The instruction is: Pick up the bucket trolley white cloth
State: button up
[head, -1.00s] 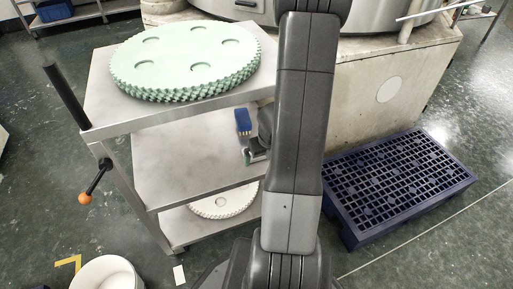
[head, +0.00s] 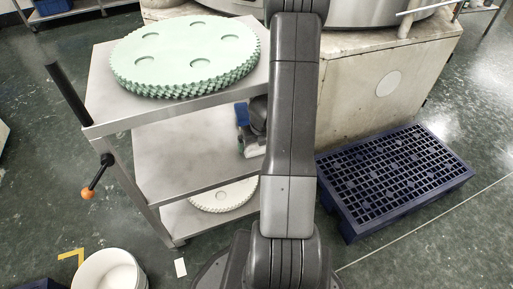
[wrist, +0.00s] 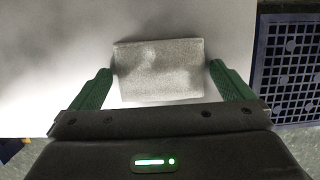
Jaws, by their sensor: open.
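A pale grey-white folded cloth (wrist: 158,82) lies flat on a light surface in the wrist view. It appears as a rough-textured rectangle. My gripper (wrist: 160,68) is open, with one green finger on the left and one on the right of the cloth. Small gaps show between the fingers and the cloth's sides. In the head view my gripper (head: 246,146) is at the right part of the steel trolley's middle shelf (head: 185,155), mostly hidden behind my arm. The cloth cannot be made out clearly there.
Stacked green toothed discs (head: 185,55) cover the trolley's top shelf, above my gripper. A white toothed disc (head: 222,195) lies on the bottom shelf. A dark blue grid pallet (head: 395,180) stands at right. A white bucket (head: 108,270) is on the floor at front left.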

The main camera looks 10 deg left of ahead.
jog(key=c, duration=0.8)
jog(key=shift+r, duration=0.1)
jog(key=shift+r+p, duration=0.65)
jog(key=shift+p, duration=0.15)
jog(key=shift+s+d+f, duration=0.1)
jog(key=shift+s+d, duration=0.05)
jog(key=shift+s, duration=0.05)
jog(key=s+d+b, duration=0.8)
jog(key=s+d, duration=0.1)
jog(key=s, duration=0.5)
jog(key=shift+s+d, duration=0.3)
jog(key=shift+d, duration=0.1)
